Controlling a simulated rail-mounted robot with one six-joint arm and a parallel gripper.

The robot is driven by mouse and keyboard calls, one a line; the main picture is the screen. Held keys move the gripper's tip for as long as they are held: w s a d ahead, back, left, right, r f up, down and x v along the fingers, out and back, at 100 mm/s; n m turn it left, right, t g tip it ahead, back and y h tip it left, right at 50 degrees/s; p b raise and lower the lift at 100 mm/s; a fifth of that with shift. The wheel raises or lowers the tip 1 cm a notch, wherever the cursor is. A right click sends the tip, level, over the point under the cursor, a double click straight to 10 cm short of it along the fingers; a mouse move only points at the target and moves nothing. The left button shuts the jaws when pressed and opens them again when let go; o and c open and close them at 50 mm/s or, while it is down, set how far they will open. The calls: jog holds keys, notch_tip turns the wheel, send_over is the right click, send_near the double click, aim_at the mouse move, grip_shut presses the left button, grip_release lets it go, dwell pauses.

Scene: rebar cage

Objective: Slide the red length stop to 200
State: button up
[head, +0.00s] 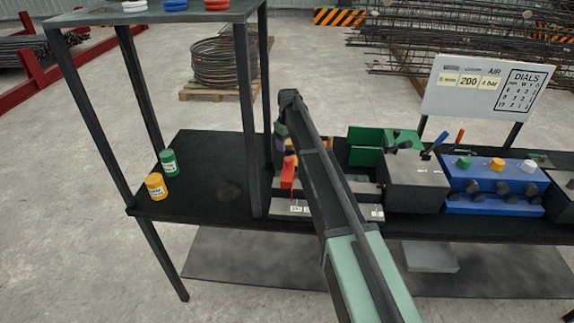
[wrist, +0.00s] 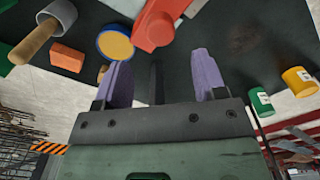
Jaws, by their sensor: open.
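The red length stop (head: 288,172) stands on the bench rail left of my arm, at the left part of the rail. White number labels (head: 293,209) lie along the rail's front edge, too small to read; my arm hides the rail's middle. My gripper (head: 281,135) is just above and behind the stop. In the wrist view the red stop (wrist: 155,25) shows beyond the open purple fingers of my gripper (wrist: 160,64), with nothing between them. The stop looks apart from both fingers.
A sign (head: 480,88) at the back right shows 200. Green (head: 169,162) and yellow (head: 156,186) cans stand on the left of the bench. A dark shelf post (head: 248,130) rises close left of the stop. A grey machine box (head: 416,183) and a blue block (head: 492,188) stand right.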

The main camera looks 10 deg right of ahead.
aim_at(288, 158)
notch_tip(288, 158, down, 9)
jog(key=b, duration=0.7)
jog(key=shift+b, duration=0.3)
jog(key=shift+r, duration=0.1)
